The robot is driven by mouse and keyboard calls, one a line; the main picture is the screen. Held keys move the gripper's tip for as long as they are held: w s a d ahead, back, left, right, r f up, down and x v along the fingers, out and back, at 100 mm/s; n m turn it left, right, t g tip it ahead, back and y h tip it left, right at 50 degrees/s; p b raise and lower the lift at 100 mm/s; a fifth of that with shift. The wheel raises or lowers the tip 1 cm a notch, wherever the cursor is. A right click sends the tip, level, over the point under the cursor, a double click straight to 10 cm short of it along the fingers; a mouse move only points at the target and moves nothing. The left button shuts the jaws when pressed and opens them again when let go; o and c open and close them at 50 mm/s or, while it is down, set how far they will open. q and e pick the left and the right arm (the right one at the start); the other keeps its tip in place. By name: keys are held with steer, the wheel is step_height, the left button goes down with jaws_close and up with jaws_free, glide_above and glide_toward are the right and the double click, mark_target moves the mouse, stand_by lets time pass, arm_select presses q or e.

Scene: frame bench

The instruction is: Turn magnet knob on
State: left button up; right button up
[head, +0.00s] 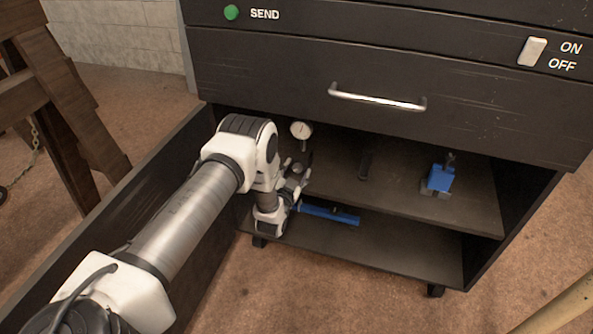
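A round white dial gauge (301,130) stands on the upper shelf of the open cabinet. What holds it up is mostly hidden behind my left arm. No magnet knob can be made out there. My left gripper (297,180) is inside the cabinet, just below the dial gauge at the left front of the upper shelf. Its fingers are small and partly hidden, so whether they are open or touch anything is unclear. A blue block with a dark top piece (440,178) sits on the right of the upper shelf. My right gripper is out of view.
A small dark upright object (365,165) stands mid-shelf. A blue bar (330,213) lies on the lower shelf. The cabinet door (120,225) is open on the left. A drawer with a metal handle (378,98) and a white ON/OFF switch (532,51) are above.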

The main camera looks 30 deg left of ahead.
arm_select(q)
steer(key=v, duration=1.2)
